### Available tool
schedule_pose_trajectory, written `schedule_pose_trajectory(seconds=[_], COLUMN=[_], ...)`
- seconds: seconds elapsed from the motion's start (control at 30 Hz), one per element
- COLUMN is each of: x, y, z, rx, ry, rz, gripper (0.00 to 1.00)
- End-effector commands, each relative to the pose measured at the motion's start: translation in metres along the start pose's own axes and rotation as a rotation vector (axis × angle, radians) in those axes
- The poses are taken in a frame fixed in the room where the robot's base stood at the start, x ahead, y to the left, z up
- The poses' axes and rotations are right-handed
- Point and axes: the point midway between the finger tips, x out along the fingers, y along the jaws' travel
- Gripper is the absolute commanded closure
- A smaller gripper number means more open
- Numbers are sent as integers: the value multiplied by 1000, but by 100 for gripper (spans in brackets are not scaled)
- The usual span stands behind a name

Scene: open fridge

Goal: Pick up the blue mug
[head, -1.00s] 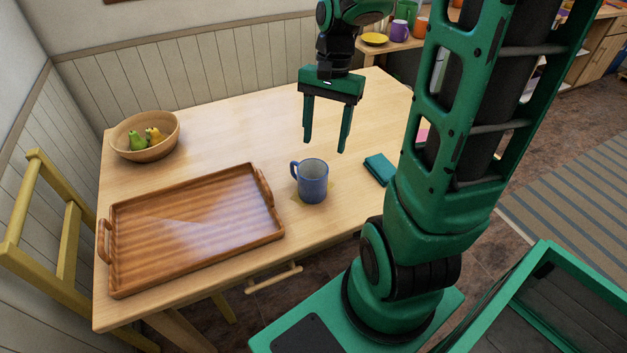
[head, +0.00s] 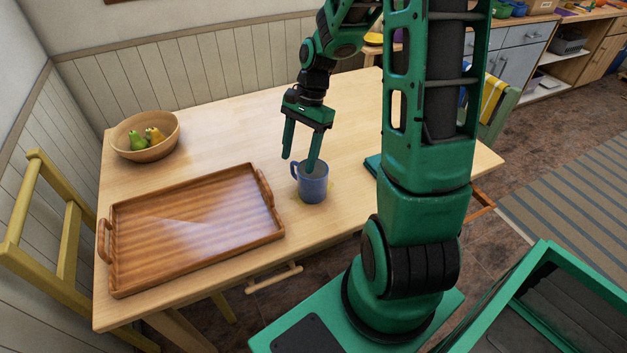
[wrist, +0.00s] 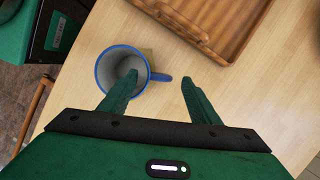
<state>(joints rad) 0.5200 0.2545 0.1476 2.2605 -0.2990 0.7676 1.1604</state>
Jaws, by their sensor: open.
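The blue mug (head: 313,187) stands upright on the wooden table, right of the tray, with its handle to the left in the head view. My gripper (head: 298,165) is open and empty, pointing down just above the mug. In the head view one fingertip overlaps the mug's rim and the other hangs left of it, on the handle side. In the wrist view the mug (wrist: 122,72) shows its empty inside. One finger of my gripper (wrist: 158,77) overlaps the mug's opening, and the other is beyond the handle. I cannot tell whether a finger touches the rim.
A brown wooden tray (head: 112,226) with handles lies left of the mug. A wooden bowl (head: 146,155) with fruit stands at the back left. A teal cloth (head: 372,164) lies right, partly hidden by my arm. The table's back middle is clear.

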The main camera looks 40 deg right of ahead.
Motion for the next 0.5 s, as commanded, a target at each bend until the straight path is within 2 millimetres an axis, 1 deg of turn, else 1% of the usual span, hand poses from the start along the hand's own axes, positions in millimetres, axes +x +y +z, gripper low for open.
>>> schedule_pose_trajectory(seconds=[0.2,0.3,0.4,0.5], x=[30,41,47,49], y=[2,2,2,2], z=[-3,-3,-3,-4], rx=[2,1,1,1], ry=[-3,-2,-1,-1], rz=[3,2,1,0], gripper=[43,43,43,43])
